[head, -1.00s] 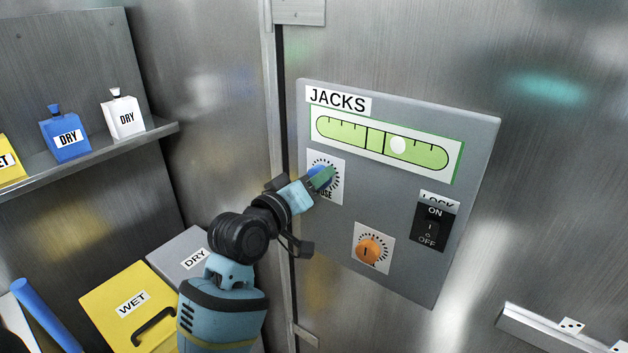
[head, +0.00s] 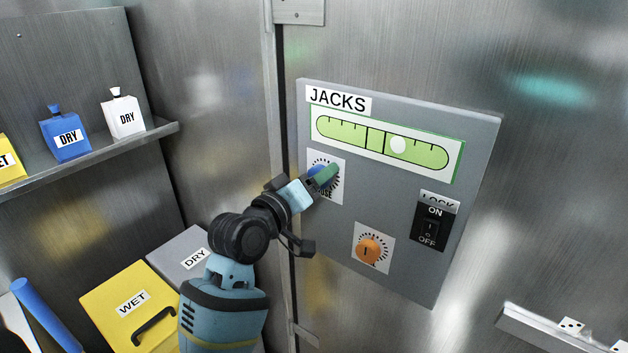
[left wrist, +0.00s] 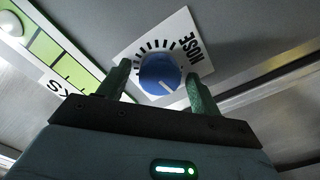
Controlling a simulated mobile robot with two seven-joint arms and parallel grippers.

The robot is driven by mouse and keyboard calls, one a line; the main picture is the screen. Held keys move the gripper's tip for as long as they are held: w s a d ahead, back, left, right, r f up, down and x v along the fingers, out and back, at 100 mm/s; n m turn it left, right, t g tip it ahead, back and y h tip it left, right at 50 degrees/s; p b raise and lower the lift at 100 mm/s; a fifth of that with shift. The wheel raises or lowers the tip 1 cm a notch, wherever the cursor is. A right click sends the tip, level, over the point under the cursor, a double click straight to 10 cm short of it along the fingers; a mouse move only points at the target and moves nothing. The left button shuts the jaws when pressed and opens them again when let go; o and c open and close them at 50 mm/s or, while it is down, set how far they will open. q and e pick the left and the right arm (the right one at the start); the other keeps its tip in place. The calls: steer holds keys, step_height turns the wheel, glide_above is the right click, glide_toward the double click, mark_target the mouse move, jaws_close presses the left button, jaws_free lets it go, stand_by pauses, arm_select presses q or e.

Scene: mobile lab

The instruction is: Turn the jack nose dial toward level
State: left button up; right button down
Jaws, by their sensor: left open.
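The blue nose dial (left wrist: 159,74) sits on a white plate with tick marks and the word NOSE. In the head view the dial (head: 317,172) is partly hidden by my left gripper (head: 328,176). In the left wrist view my left gripper (left wrist: 158,85) is open, its green fingers on either side of the dial. I cannot tell whether they touch it. The dial's white pointer line points down and to the right in that view. The level gauge (head: 350,135) above is green, with its pale bubble (head: 398,145) right of the centre block. My right gripper is not in view.
The grey JACKS panel (head: 400,215) also carries an orange dial (head: 369,251) and a black lock switch (head: 430,226). A yellow WET case (head: 105,300) and grey DRY case (head: 180,240) stand below left. A shelf (head: 160,131) holds bottles.

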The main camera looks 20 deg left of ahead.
arm_select(q)
steer(key=shift+s, duration=0.1)
steer(key=v, duration=0.7)
steer(key=shift+s+a, duration=0.15)
steer(key=shift+s, duration=0.15)
steer(key=s+a+f+m+g+y, duration=0.1)
steer(key=s+f+g+y, duration=0.15)
steer(key=f, duration=0.95)
steer(key=s+a+f+m+g+y, duration=0.1)
steer(key=s+f, duration=0.2)
steer(key=f, duration=0.8)
steer(key=s+f+m+g, duration=0.4)
steer(key=s+f+m, duration=0.1)
steer(key=s+f, duration=1.4)
steer(key=shift+s+a+f+y, duration=0.15)
steer(key=shift+s+f+y, duration=0.2)
steer(key=shift+s, duration=0.85)
